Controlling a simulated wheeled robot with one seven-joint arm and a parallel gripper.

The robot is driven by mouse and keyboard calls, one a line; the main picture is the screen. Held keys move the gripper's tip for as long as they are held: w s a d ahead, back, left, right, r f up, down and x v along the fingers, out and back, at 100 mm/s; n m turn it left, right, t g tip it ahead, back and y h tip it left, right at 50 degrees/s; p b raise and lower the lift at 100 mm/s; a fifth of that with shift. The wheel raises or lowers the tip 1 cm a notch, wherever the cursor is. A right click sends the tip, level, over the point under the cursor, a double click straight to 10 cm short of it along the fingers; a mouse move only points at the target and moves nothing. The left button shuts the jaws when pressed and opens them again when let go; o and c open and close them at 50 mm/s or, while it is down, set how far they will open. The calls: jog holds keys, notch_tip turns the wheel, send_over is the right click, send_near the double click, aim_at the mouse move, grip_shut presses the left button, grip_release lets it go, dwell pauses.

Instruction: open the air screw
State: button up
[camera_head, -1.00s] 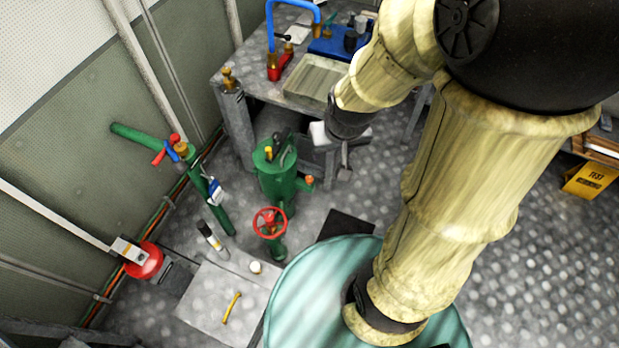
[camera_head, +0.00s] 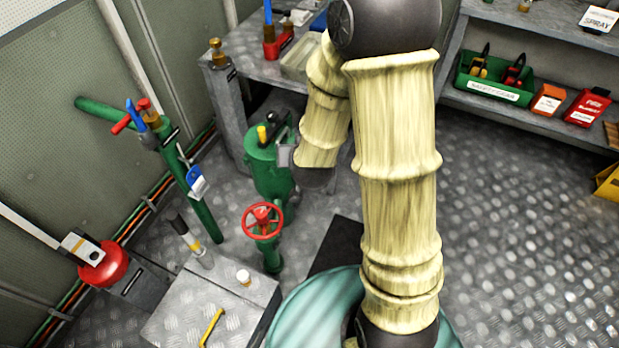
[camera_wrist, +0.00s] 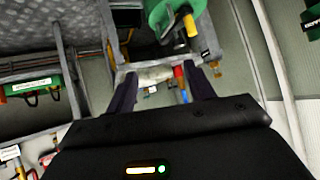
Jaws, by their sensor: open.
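A green canister (camera_head: 262,172) stands on the floor left of my arm in the head view. Its lid carries a small yellow fitting (camera_head: 262,134) and a dark handle. I cannot tell for sure which fitting is the air screw. In the wrist view the canister (camera_wrist: 160,12) is at the top, with the yellow fitting (camera_wrist: 190,25) sticking out. My gripper (camera_wrist: 163,82) is open, with nothing visible between its fingers, and the fitting lies beyond the right fingertip.
A red handwheel valve (camera_head: 263,220) stands in front of the canister. Left of it is a green pipe (camera_head: 205,215) with red and blue handles. A grey workbench (camera_head: 235,100) stands behind.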

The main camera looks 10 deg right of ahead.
notch_tip(320, 180, down, 29)
jog(key=d+m+t+h+b, duration=0.1)
jog(key=t+h+b, duration=0.5)
jog(key=b, duration=2.1)
jog(key=shift+r+m+t+b, duration=0.2)
jog(key=shift+m+t+b, duration=0.15)
jog(key=shift+m, duration=0.25)
jog(key=shift+s+d, duration=0.1)
jog(key=shift+f, duration=0.1)
jog(key=b+x, duration=0.6)
jog(key=x, duration=1)
jog(key=shift+w+d+f, duration=0.15)
jog(key=shift+w+f, duration=0.05)
jog(key=shift+w, duration=0.2)
jog(key=shift+w+d+r, duration=0.1)
jog(key=shift+w+r, duration=0.05)
jog(key=shift+w, duration=0.2)
